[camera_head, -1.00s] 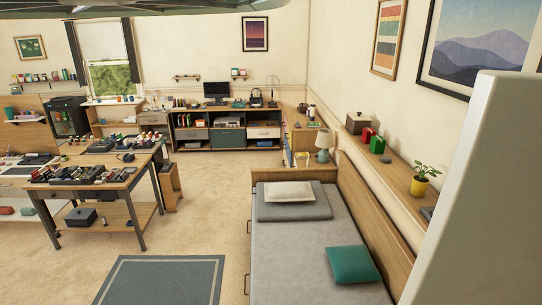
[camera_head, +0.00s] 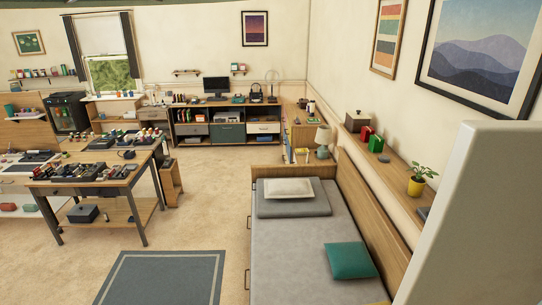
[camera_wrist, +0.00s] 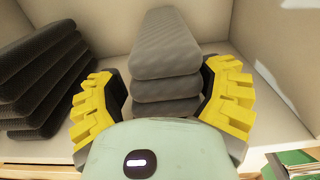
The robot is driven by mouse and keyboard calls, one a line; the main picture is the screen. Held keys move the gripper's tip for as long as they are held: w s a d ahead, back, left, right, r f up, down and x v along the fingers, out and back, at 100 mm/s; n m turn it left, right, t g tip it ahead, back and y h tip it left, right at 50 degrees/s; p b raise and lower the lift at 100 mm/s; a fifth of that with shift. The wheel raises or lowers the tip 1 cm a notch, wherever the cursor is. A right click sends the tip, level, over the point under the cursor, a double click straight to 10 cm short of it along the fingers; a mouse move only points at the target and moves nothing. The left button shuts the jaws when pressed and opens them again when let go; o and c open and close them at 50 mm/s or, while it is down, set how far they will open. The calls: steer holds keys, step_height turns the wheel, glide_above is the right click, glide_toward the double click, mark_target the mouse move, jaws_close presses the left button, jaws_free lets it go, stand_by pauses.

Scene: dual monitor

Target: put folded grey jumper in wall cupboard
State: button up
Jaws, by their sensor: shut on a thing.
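In the wrist view, the folded grey jumper (camera_wrist: 165,55) is a stack of thick, rounded layers. My gripper (camera_wrist: 162,92) has yellow ribbed fingers, one on each side of the jumper, and is shut on it. The jumper is inside a pale open compartment that looks like the wall cupboard (camera_wrist: 110,22), with its back wall behind it. Whether the jumper rests on the cupboard floor is hard to tell, as my gripper hides its near lower part. The head view does not show the jumper or my gripper.
A dark folded stack of cloth (camera_wrist: 40,80) sits to the left of the jumper in the compartment, with a narrow gap between. A pale side wall (camera_wrist: 275,50) stands at right. In the head view, a bed (camera_head: 300,235) and a wall shelf (camera_head: 395,180) with ornaments are at right.

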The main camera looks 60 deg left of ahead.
steer(key=o, duration=1.2)
steer(key=b+v, duration=0.4)
steer(key=v, duration=0.8)
steer(key=shift+f+b, duration=0.1)
steer(key=shift+b, duration=0.3)
